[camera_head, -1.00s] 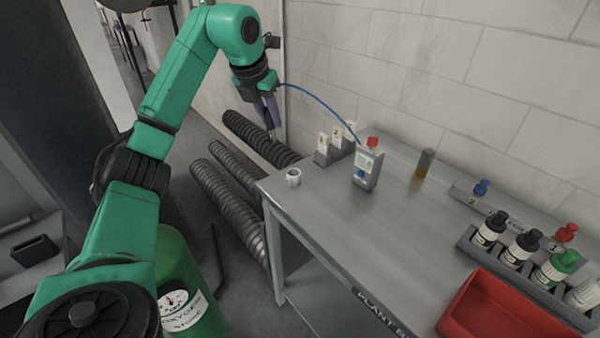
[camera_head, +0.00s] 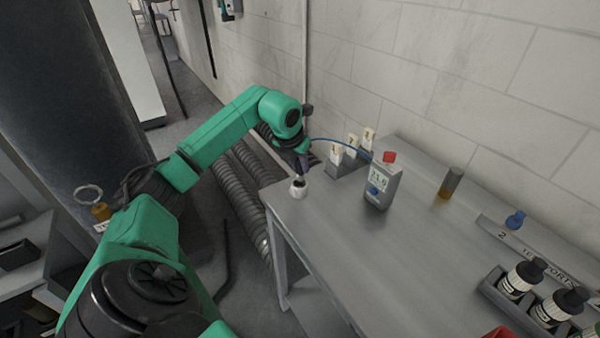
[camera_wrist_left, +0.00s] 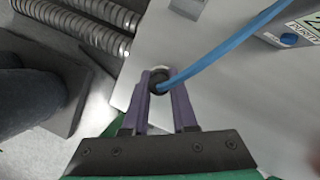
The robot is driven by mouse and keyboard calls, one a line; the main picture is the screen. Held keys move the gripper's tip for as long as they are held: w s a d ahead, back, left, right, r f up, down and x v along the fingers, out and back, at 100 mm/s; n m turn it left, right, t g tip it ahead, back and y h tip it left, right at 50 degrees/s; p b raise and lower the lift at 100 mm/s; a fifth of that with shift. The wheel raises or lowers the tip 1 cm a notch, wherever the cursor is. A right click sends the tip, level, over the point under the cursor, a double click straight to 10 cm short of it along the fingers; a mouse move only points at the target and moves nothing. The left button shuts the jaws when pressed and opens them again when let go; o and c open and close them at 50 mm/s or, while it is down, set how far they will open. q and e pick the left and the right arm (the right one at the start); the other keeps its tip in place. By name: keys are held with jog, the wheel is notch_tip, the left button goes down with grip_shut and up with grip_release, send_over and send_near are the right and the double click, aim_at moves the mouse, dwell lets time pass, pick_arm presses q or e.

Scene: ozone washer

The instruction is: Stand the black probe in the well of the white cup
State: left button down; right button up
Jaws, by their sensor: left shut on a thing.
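The white cup (camera_head: 298,189) stands near the left edge of the grey table. My left gripper (camera_head: 302,178) is directly above it, pointing down. In the left wrist view its purple fingers (camera_wrist_left: 161,100) are shut on the black probe (camera_wrist_left: 158,82), which has a blue cable. Part of the cup's pale rim (camera_wrist_left: 160,69) shows around the probe's far side. The probe's lower end is hidden, so I cannot tell how deep it sits in the well. The cable runs to the grey meter (camera_head: 382,186). My right gripper is not in view.
A rack (camera_head: 345,166) of white packets stands behind the cup. A brown vial (camera_head: 450,183) stands farther right. Dark bottles (camera_head: 521,278) stand in a rack at the lower right. The table's middle is clear. Ribbed hoses (camera_head: 238,188) lie left of the table.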

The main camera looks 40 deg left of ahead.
aim_at(298, 171)
pick_arm(q)
jog(key=f, duration=0.2)
jog(key=shift+s+f, duration=0.25)
jog(key=shift+f, duration=0.1)
jog(key=shift+w+f, duration=0.1)
jog(key=shift+f, duration=0.1)
jog(key=c, duration=0.7)
grip_release()
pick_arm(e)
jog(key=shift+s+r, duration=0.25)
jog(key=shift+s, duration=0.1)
pick_arm(q)
jog(key=b+v, duration=0.1)
jog(key=v, duration=1.1)
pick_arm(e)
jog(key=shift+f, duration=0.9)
